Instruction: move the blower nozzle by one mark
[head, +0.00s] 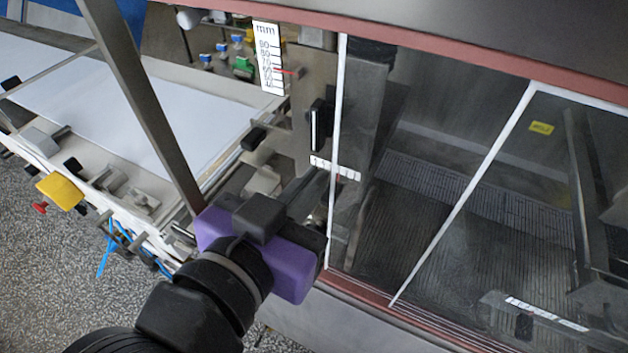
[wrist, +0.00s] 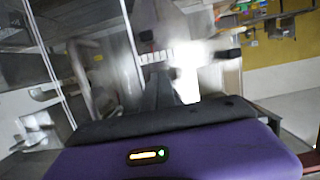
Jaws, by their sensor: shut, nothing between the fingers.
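My gripper (head: 312,190), with a purple body, reaches up and right to the enrober's front opening. Its fingers are shut and empty, just below a short white marked scale (head: 335,168). The wrist view shows the shut fingers (wrist: 160,92) pointing at that scale (wrist: 156,57), apparently with a gap. A black handle (head: 318,125) stands on a metal plate above the scale. An upright grey metal part (head: 362,140) beside it may be the blower nozzle; I cannot tell for sure. A tall mm scale (head: 269,58) with a red pointer (head: 290,72) is further up.
White-framed clear panels (head: 460,190) cover the mesh belt on the right. A slanted metal bar (head: 145,105) crosses left of my gripper. A white belt (head: 130,105) with side knobs and a yellow block (head: 60,191) lies left. Glare whitens part of the wrist view.

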